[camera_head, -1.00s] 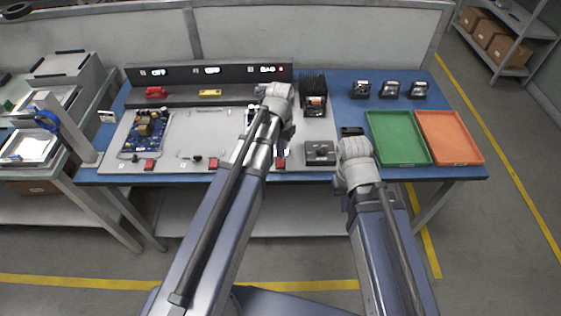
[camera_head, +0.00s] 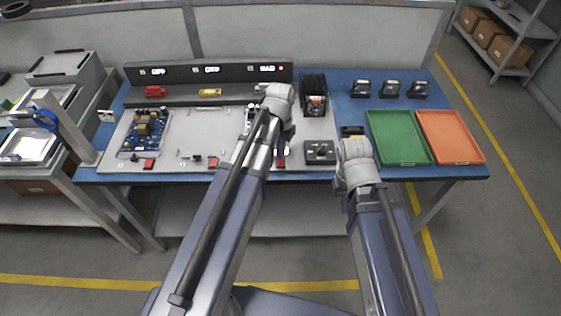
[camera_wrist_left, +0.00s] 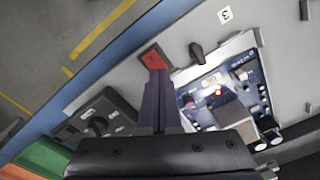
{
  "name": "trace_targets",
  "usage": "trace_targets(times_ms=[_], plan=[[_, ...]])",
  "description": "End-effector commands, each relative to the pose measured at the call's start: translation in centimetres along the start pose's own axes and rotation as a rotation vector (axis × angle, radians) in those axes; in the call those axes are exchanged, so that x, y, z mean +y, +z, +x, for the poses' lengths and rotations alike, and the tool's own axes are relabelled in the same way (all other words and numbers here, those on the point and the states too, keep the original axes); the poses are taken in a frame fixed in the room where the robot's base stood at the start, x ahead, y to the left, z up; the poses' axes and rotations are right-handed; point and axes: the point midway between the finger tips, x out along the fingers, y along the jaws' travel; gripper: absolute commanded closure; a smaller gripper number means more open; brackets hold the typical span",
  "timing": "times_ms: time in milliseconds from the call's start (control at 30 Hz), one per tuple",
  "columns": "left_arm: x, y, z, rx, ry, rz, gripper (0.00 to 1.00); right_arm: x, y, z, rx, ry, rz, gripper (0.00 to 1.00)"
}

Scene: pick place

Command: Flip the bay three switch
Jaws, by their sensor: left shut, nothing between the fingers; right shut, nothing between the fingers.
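My left gripper (camera_wrist_left: 158,95) is shut and empty in the left wrist view. Its tips overlap the edge of a red block (camera_wrist_left: 152,57); I cannot tell whether they touch it. A black switch lever (camera_wrist_left: 197,52) stands just right of the tips, apart from them, near a white "3" label (camera_wrist_left: 225,15). The bay three circuit board (camera_wrist_left: 245,75), with a lit red light, lies beside it. In the head view my left arm covers the lever and most of this bay; the red block (camera_head: 281,162) shows. My right gripper is hidden behind its wrist.
A black knob box (camera_head: 320,152) stands right of the bay, between my wrists. A green tray (camera_head: 400,138) and an orange tray (camera_head: 450,137) lie further right. A dark panel (camera_head: 210,74) with lit displays and a red light stands behind.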

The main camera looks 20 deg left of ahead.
Motion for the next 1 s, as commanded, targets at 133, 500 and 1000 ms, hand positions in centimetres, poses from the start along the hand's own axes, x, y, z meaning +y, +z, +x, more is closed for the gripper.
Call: trace_targets(times_ms=[133, 500, 1000], plan=[[0.0, 0.0, 0.3, 0.000, 0.000, 0.000, 1.00, 0.0, 0.0, 0.3, 0.000, 0.000, 0.000, 1.00], [0.0, 0.0, 0.8, 0.000, 0.000, 0.000, 1.00, -0.1, -0.1, 0.8, 0.000, 0.000, 0.000, 1.00], [0.0, 0.0, -0.1, 0.000, 0.000, 0.000, 1.00, 0.0, 0.0, -0.1, 0.000, 0.000, 0.000, 1.00]])
